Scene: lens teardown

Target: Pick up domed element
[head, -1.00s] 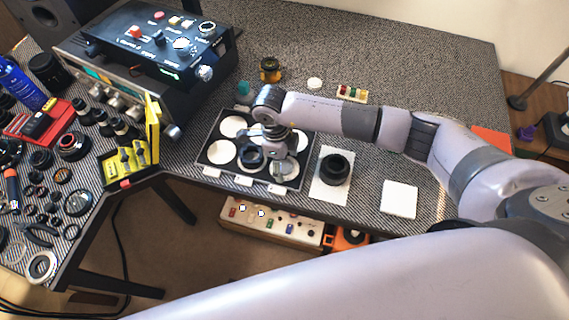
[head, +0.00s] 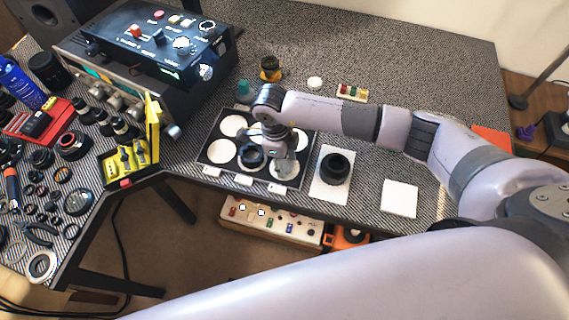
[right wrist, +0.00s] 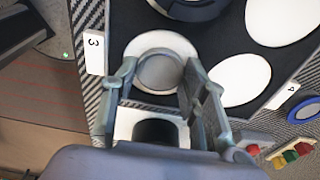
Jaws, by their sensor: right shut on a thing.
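The domed element (right wrist: 159,72) is a small, greyish, see-through disc in the right wrist view. It is between the fingertips of my right gripper (right wrist: 160,66), which is shut on it. Behind it is a white round pad (right wrist: 133,45) of the black tray (right wrist: 116,20), beside the label "3". I cannot tell how far it is above the pad. In the head view my right gripper (head: 284,152) is over the tray's (head: 205,150) front right compartment, and the fingers mostly hide the element there. My left gripper is out of view.
A black lens barrel (head: 335,167) stands on a white sheet (head: 320,190) right of the tray. A white square card (head: 399,198) lies farther right. A dark ring (head: 250,157) sits in the neighbouring compartment. A black control box (head: 150,40) stands behind left.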

